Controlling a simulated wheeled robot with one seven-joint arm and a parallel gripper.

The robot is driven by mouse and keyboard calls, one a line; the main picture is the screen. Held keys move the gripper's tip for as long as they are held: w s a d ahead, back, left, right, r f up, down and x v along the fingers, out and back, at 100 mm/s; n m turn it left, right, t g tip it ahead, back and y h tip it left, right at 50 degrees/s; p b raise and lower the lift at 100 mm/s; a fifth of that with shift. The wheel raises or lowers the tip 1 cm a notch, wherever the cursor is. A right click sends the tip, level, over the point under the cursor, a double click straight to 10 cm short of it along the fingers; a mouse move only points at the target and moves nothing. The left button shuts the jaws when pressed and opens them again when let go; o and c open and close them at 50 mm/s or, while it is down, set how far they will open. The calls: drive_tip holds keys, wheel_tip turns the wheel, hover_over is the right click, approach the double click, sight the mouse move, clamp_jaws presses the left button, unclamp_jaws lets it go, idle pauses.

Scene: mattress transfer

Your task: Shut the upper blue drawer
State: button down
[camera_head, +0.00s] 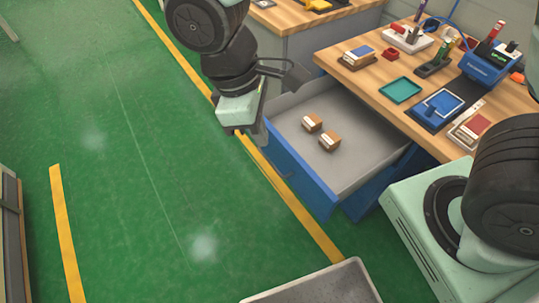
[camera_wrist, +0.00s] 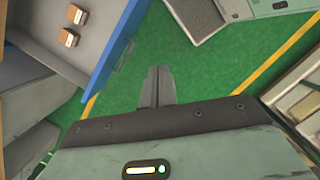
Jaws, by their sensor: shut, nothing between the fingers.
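The upper blue drawer (camera_head: 290,178) is pulled out from under the wooden worktop in the head view. Its inside is grey and holds two small brown boxes (camera_head: 312,122) (camera_head: 329,141). In the wrist view its blue front (camera_wrist: 112,50) runs diagonally at the upper left, with a handle on its outer side. My gripper (camera_head: 262,136) is by the far end of the drawer front in the head view. In the wrist view the fingers (camera_wrist: 158,72) are together and empty, over the floor on the outer side of the front.
The worktop (camera_head: 360,77) carries a teal tray (camera_head: 400,90), a blue tool holder (camera_head: 489,64) and several other items. Another bench (camera_head: 300,40) stands behind my gripper. The green floor (camera_head: 130,150) before the drawer is clear, crossed by yellow lines.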

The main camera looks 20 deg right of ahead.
drive_tip(key=w+a+f+n+t+h+b, duration=0.2)
drive_tip(key=w+f+n+h, duration=0.3)
drive_tip(key=f, duration=0.6)
drive_tip(key=w+a+f+n+t+h+b, duration=0.1)
drive_tip(key=w+a+f+n+h+b, duration=0.15)
drive_tip(key=w+f, duration=0.65)
drive_tip(key=p, duration=0.2)
approach(276, 151)
drive_tip(key=f, duration=0.2)
drive_tip(key=d+f, duration=0.1)
drive_tip(key=shift+s+f+n+t+y, duration=0.3)
drive_tip(key=shift+s+f+n+y, duration=0.05)
drive_tip(key=shift+s, duration=0.05)
drive_tip(key=shift+w+d+p, duration=0.15)
drive_tip(key=shift+d, duration=0.4)
drive_tip(key=shift+w+d+p, duration=0.15)
drive_tip(key=shift+w+d, duration=0.05)
drive_tip(key=shift+d, duration=0.4)
drive_tip(key=shift+w+d, duration=0.2)
drive_tip(key=shift+d, duration=0.5)
drive_tip(key=shift+d, duration=0.1)
